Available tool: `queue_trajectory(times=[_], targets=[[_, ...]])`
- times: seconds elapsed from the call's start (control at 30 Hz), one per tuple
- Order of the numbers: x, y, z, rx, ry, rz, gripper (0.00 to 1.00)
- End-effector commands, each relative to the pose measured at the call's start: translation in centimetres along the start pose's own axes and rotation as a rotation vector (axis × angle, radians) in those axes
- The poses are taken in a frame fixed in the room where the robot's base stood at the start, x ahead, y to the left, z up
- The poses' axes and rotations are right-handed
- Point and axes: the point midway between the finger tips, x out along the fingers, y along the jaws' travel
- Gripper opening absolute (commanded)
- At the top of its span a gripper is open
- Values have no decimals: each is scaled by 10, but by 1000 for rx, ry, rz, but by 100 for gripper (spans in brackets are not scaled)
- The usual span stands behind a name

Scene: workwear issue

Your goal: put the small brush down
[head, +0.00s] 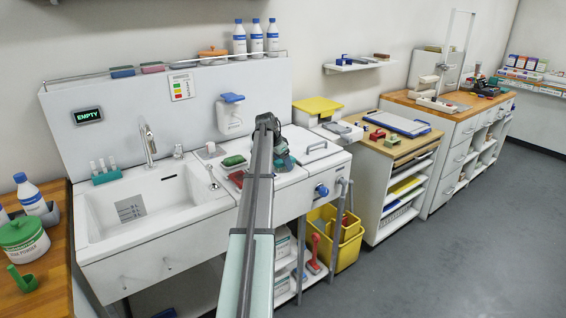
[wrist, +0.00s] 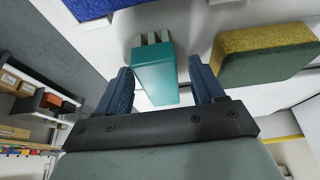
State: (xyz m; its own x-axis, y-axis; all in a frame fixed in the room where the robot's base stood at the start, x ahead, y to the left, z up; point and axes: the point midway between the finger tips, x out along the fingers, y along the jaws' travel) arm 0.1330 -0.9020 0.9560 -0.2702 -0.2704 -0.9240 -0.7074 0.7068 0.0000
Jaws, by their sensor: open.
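The small brush (wrist: 155,72) is a teal block with pale bristle tufts at its far end, seen in the wrist view over a white surface. My gripper (wrist: 163,88) is open, with one dark blue finger on each side of the brush. A gap shows between the brush and the right finger; the left finger is very close to its side, and contact there is unclear. In the head view my gripper (head: 284,160) is over the white counter right of the sink, and my arm hides much of that spot. I cannot make out the brush there.
A green and yellow sponge (wrist: 262,55) lies close to the right finger; a blue textured item (wrist: 92,8) is at the upper left. In the head view, the sink (head: 100,215) is to the left and a yellow bucket (head: 348,245) stands below the counter on the right.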

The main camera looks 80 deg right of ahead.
Motion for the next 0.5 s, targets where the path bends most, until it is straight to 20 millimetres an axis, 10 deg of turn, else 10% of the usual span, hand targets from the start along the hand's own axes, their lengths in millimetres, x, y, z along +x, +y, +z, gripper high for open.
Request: queue_trajectory(times=[0.5], targets=[[-37, 0, -1, 0, 1, -2, 68]])
